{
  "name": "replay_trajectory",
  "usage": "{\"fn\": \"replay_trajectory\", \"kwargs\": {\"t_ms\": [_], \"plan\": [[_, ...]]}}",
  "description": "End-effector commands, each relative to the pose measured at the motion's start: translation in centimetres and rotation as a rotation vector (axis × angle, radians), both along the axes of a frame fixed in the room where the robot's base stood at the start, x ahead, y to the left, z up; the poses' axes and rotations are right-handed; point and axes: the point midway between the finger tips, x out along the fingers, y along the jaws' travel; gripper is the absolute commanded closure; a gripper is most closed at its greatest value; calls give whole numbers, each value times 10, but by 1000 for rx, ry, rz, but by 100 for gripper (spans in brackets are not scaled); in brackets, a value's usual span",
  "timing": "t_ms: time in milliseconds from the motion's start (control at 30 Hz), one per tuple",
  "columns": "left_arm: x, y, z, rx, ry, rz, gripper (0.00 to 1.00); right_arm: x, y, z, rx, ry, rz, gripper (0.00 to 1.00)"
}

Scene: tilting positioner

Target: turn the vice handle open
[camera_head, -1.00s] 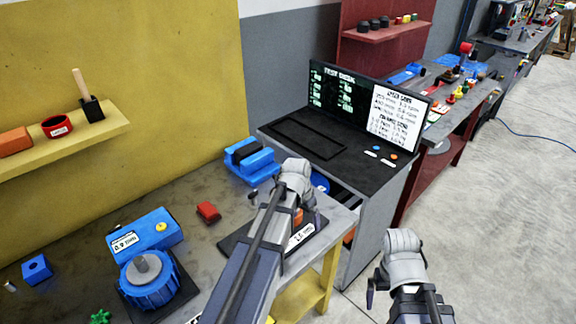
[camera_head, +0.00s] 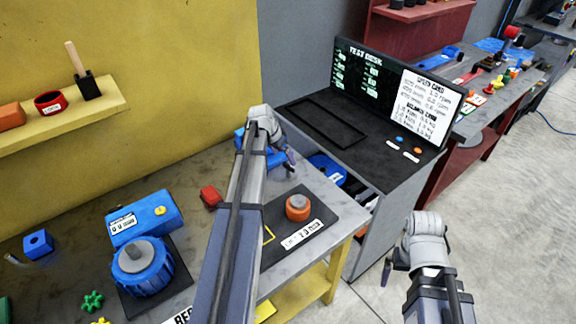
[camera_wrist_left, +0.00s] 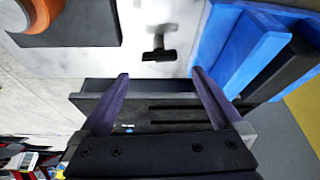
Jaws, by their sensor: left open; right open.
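The blue vice (camera_head: 276,160) stands at the back right of the grey workbench, largely hidden behind my left arm in the head view. In the left wrist view, its blue body (camera_wrist_left: 240,48) with a dark jaw fills the upper right. A small dark T-shaped piece (camera_wrist_left: 158,50) shows just beyond the fingertips; I cannot tell whether it is the vice handle or how it joins the vice. My left gripper (camera_head: 288,160) is open, its fingers apart with nothing between them (camera_wrist_left: 160,76). My right gripper (camera_head: 390,266) is open and empty, off the bench's right side.
A red block (camera_head: 211,196) and a blue motor-like unit (camera_head: 142,267) lie to the left. The black test desk (camera_head: 365,150) stands close behind on the right.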

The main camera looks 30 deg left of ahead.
Motion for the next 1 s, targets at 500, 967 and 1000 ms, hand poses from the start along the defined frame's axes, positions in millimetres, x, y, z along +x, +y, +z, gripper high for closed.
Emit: {"fn": "replay_trajectory", "kwargs": {"t_ms": [500,967,1000], "plan": [[23,-6,-60,0,0,-1,0,0,0,-60,0,0,-1,0],[24,-6,-60,0,1,0,16,0,0,-59,0,0,-1,0],[24,-6,-60,0,1,0,20,0,0,-60,0,0,-1,0]]}}
